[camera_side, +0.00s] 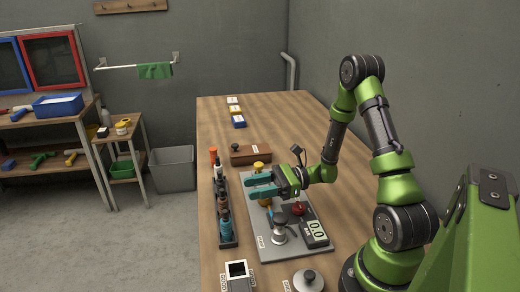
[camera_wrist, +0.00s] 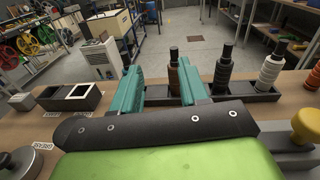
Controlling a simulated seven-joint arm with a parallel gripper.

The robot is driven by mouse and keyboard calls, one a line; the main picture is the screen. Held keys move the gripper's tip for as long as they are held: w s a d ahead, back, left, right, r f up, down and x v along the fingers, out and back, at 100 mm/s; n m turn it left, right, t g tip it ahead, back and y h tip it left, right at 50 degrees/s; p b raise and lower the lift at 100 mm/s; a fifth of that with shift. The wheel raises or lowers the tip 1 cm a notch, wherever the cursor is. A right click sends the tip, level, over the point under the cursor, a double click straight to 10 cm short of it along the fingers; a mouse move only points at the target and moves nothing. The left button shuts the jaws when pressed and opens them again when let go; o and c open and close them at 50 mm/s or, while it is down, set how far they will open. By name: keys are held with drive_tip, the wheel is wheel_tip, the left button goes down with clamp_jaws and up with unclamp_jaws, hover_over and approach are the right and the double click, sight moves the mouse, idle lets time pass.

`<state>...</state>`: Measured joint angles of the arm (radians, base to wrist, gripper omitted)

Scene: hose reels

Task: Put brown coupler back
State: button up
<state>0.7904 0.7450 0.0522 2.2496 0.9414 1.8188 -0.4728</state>
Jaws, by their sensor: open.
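The brown coupler (camera_wrist: 173,75) stands upright in the black rack (camera_wrist: 258,97), beyond my gripper (camera_wrist: 158,66) in the wrist view. It shows between the two teal fingers, closer to the right one, which hides part of its lower end. The fingers are spread with nothing between them that I can see held. A black coupler (camera_wrist: 225,67) and a grey coupler (camera_wrist: 269,70) stand in the rack to its right. In the side view my gripper (camera_side: 249,186) is just right of the rack (camera_side: 228,241), over the grey plate.
The grey plate (camera_side: 262,249) carries a red knob (camera_side: 299,208), a 0.0 display (camera_side: 316,229) and a silver fitting (camera_side: 279,232). A brown box (camera_side: 250,155) lies behind. A black-and-white block (camera_side: 237,269) and round weight (camera_side: 307,280) are in front.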

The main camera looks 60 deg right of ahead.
drive_tip(key=s+a+r+n+g+h, duration=0.4)
drive_tip(key=s+a+r+n+g, duration=0.35)
drive_tip(key=a+n+g, duration=0.4)
drive_tip(key=s+d+r+n+t+h, duration=0.3)
drive_tip(key=r+n+t+h, duration=0.4)
drive_tip(key=n, duration=0.3)
drive_tip(key=shift+v, duration=0.95)
drive_tip(key=shift+a, duration=0.25)
